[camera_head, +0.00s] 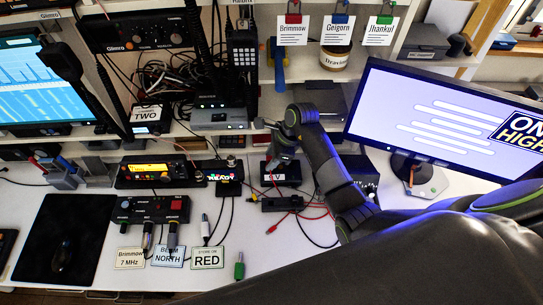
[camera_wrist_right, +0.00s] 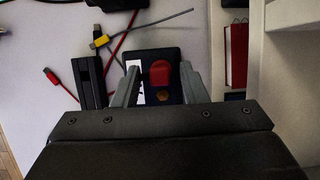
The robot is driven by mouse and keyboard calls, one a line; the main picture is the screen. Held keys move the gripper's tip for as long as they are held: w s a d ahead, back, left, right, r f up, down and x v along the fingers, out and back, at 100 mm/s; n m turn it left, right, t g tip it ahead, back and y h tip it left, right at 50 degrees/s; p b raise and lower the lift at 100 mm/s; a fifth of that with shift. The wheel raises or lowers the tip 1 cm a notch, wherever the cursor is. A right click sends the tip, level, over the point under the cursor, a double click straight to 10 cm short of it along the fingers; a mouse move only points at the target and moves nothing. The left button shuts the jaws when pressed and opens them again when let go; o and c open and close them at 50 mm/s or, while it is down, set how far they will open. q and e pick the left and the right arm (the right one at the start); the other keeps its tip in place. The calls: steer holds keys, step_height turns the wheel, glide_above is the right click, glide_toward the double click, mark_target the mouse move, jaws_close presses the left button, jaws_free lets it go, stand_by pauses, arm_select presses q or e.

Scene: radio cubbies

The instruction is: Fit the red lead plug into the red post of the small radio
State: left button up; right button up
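My right gripper (camera_head: 281,160) hangs over a small dark box (camera_head: 290,174) with a pale label, in the middle of the bench. In the right wrist view the two fingers (camera_wrist_right: 160,78) are apart, with the box (camera_wrist_right: 165,56) below them. A red post or cap (camera_wrist_right: 160,72) and a brass-coloured one (camera_wrist_right: 162,97) show between the fingers, with gaps at both sides. A red plug (camera_wrist_right: 47,71) on a red lead lies on the bench to the left, apart from the gripper. It seems to be the red end (camera_head: 271,229) in the head view. My left gripper is not in view.
A narrow black unit (camera_wrist_right: 88,82) lies left of the box, with loose leads and a yellow-banded plug (camera_wrist_right: 99,42). A monitor (camera_head: 445,120) stands to the right. Radios and a red-buttoned panel (camera_head: 150,209) stand to the left. Shelves rise behind.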

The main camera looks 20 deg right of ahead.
steer(key=shift+r, duration=0.1)
steer(key=shift+b+v, duration=0.65)
steer(key=shift+v, duration=3.05)
